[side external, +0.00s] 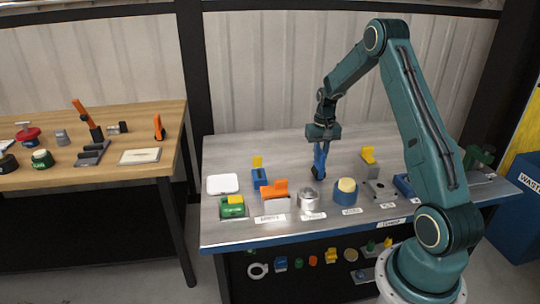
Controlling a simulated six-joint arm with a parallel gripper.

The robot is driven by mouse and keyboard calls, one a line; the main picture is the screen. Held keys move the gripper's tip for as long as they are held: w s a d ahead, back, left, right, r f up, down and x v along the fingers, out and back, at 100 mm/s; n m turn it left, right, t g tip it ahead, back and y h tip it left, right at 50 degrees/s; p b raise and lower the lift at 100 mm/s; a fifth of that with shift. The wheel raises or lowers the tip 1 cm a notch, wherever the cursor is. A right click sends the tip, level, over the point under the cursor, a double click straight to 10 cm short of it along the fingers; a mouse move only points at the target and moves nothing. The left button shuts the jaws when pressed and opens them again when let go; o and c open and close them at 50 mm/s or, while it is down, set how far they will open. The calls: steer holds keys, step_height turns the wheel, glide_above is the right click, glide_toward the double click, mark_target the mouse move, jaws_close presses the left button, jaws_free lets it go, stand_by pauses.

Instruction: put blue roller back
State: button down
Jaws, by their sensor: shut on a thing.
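My gripper (320,165) points down over the back middle of the grey metal bench. It is shut on a small blue piece, which I take to be the blue roller (320,154). The piece is partly hidden by the jaws, and its outline is too small to make out. A dark tip shows at the bottom, close above the bench top. I cannot tell if it touches the surface. The label plates along the front are too small to read.
On the metal bench (240,150) stand a blue block with yellow top (259,177), an orange-topped holder (276,197), a silver cylinder (308,199), a blue cup with cream top (345,192) and a yellow-topped grey part (368,158). A wooden table (150,115) is at left. The bench's back left is clear.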

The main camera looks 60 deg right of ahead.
steer(key=c, duration=1.3)
jaws_free()
step_height(320, 180, up, 12)
steer(key=shift+s+r, duration=0.1)
steer(key=shift+a, duration=0.15)
